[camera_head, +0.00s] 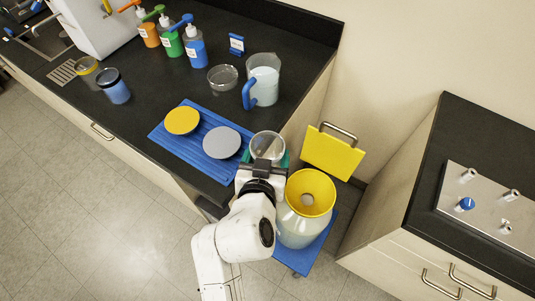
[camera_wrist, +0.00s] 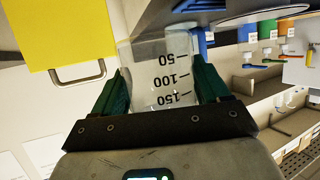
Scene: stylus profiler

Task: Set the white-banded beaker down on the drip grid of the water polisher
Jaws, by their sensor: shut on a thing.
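My gripper (camera_head: 266,163) is shut on a clear beaker (camera_head: 267,146) and holds it by the bench's right front corner. The wrist view shows this beaker (camera_wrist: 165,70) between the teal fingers (camera_wrist: 162,95), with black marks 50, 100 and 150. It looks empty; I cannot clearly make out a white band. The drip grid (camera_head: 62,71) is a slotted plate on the bench at the far left, in front of the white water polisher (camera_head: 98,24). My gripper is well to the right of it.
A blue mat (camera_head: 165,139) holds yellow and grey discs. A blue-handled jug (camera_head: 264,82), a glass dish (camera_head: 223,78) and bottles stand behind. A yellow funnel (camera_head: 311,190) tops a carboy beside my gripper.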

